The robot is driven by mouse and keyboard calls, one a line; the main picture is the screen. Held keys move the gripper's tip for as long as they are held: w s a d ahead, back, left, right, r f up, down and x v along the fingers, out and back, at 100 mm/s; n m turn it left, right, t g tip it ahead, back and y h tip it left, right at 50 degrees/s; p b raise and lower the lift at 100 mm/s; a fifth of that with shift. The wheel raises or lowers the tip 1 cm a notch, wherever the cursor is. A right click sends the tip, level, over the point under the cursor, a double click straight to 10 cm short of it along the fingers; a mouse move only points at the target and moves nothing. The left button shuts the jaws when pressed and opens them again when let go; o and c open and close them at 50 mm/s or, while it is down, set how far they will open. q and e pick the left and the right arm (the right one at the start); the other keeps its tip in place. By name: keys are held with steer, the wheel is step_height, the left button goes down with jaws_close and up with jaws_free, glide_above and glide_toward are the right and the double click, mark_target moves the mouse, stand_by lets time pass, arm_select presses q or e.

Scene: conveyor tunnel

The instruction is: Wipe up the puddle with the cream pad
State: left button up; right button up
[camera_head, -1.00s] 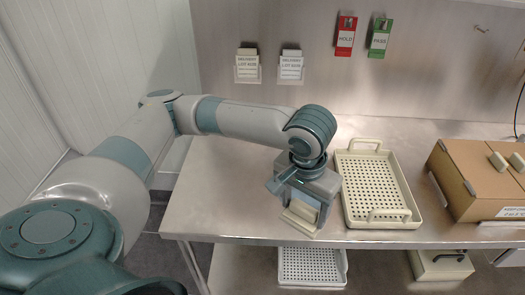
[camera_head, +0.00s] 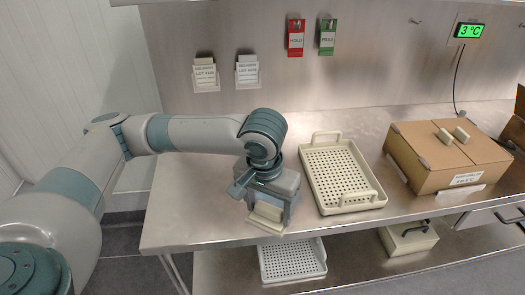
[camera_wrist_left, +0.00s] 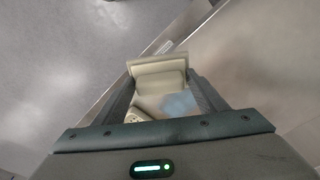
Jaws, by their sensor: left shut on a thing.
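The cream pad (camera_head: 265,216) is a small pale block at the front edge of the steel table (camera_head: 185,205). My left gripper (camera_head: 270,203) points down and is shut on it. In the left wrist view the pad (camera_wrist_left: 158,69) shows between the fingers of the gripper (camera_wrist_left: 160,90). A pale blue patch shows just behind the pad there; I cannot tell whether it is liquid or a mark on the pad. No clear puddle shows in the head view; the arm and gripper may hide it. My right gripper is not in view.
A cream perforated tray (camera_head: 373,203) stands just right of the gripper. A cardboard box (camera_head: 430,178) is farther right. Another perforated tray (camera_head: 318,268) and a cream container (camera_head: 408,243) are on the shelf below. The table left of the gripper is clear.

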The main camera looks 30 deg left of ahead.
arm_select(q)
steer(key=w+r+p, duration=0.2)
steer(key=w+p, duration=0.2)
steer(key=w, duration=0.3)
steer(key=w+a+f+m+p, duration=0.1)
steer(key=w+a+f+p, duration=0.2)
steer(key=w+a+p, duration=0.7)
steer(key=shift+w+a+f+m, duration=0.35)
steer(key=shift+w+a, duration=0.2)
steer(key=shift+w, duration=0.3)
